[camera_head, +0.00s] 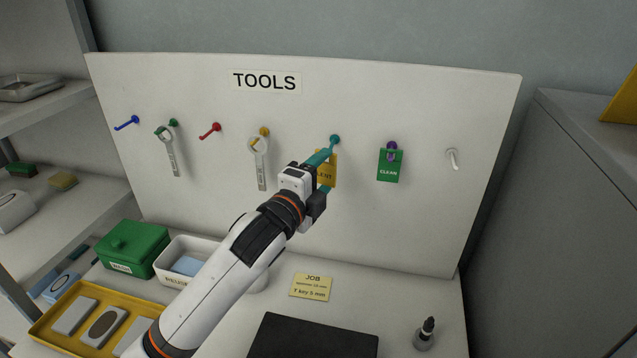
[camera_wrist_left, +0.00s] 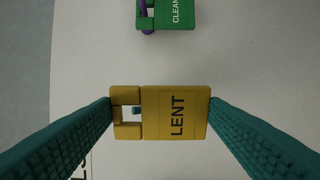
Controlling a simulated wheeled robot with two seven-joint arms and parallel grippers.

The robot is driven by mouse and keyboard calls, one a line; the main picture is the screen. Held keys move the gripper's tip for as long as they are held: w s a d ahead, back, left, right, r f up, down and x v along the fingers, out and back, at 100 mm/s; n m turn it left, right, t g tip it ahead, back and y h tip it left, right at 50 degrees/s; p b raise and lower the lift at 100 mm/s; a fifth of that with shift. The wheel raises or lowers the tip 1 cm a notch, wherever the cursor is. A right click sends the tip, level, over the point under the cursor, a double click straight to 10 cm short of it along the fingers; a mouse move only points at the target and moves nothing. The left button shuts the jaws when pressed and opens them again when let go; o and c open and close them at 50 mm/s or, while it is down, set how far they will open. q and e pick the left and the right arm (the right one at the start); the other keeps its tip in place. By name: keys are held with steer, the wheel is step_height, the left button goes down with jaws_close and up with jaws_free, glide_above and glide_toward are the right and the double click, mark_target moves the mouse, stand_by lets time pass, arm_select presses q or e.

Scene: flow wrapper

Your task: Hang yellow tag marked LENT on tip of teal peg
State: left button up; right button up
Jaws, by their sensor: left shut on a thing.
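The yellow LENT tag (camera_head: 328,172) is at the teal peg (camera_head: 335,140) on the white board, partly hidden by my left gripper (camera_head: 322,174). In the left wrist view the tag (camera_wrist_left: 176,112) lies between the two teal fingers of my left gripper (camera_wrist_left: 160,108), which is shut on its two opposite edges. A small teal peg end (camera_wrist_left: 137,110) shows inside the opening at the tag's top. I cannot tell how far the peg passes through it. My right gripper is not in view.
A green CLEAN tag (camera_head: 389,166) hangs on a purple peg to the right, with a bare white peg (camera_head: 453,156) beyond. Wrenches hang on the green and yellow pegs (camera_head: 264,131) to the left. Below stand a green box (camera_head: 134,248), a white bin and a yellow tray.

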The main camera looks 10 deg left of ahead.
mark_target(320, 170)
arm_select(q)
steer(key=shift+w+f+b, duration=0.1)
steer(key=shift+w+b, duration=0.55)
steer(key=shift+w, duration=1.8)
steer(key=shift+w+p, duration=0.1)
steer(key=shift+p, duration=0.4)
steer(key=shift+f, duration=0.1)
steer(key=o, duration=1)
